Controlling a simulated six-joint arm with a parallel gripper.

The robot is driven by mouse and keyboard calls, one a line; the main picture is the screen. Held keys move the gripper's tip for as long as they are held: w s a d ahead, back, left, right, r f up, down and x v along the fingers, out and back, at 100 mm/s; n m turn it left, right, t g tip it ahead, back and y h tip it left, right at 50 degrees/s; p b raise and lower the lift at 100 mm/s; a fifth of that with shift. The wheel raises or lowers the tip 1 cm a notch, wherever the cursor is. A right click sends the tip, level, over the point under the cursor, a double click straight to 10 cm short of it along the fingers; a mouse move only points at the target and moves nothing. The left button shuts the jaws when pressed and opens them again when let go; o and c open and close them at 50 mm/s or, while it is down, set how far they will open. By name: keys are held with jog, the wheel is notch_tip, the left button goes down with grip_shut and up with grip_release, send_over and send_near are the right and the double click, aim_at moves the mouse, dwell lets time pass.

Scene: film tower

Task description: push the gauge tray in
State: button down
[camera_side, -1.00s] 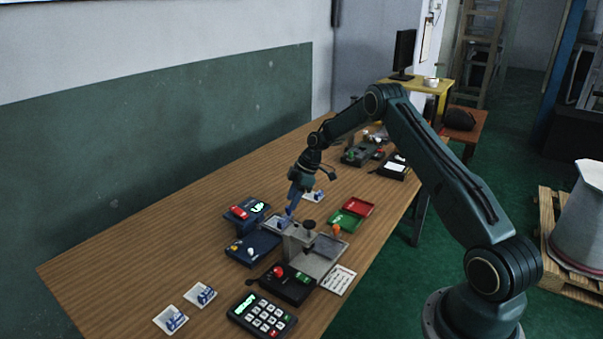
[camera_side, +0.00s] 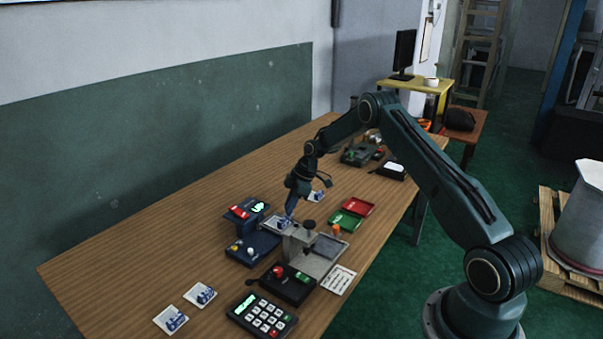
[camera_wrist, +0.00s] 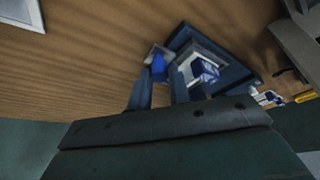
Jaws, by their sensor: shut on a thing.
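The gauge tray (camera_side: 272,221) is a pale, flat tray at the left of the grey gauge stand (camera_side: 299,240), with a small blue and white part on it. In the wrist view the pale tray (camera_wrist: 185,72) holds a blue and white part (camera_wrist: 204,71) within a dark blue surround. A blue tab (camera_wrist: 158,68) stands at its near left end. My gripper (camera_side: 286,217) points down at the tray. In the wrist view its fingers (camera_wrist: 160,84) are shut on the blue tab. The exact contact is hard to see.
A dark blue box (camera_side: 253,248) with knobs and a display unit (camera_side: 247,211) stand left of the stand. A keypad (camera_side: 262,315) is in front. The table's left part is mostly clear.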

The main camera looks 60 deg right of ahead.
aim_at(269, 228)
jog(key=shift+a, duration=0.1)
jog(key=a, duration=0.8)
jog(key=c, duration=1.3)
grip_release()
jog(key=shift+d, duration=0.1)
jog(key=shift+s+d+r, duration=0.15)
jog(key=shift+d+r, duration=0.1)
jog(key=shift+r, duration=0.4)
jog(key=v, duration=1.2)
jog(key=shift+r, duration=0.2)
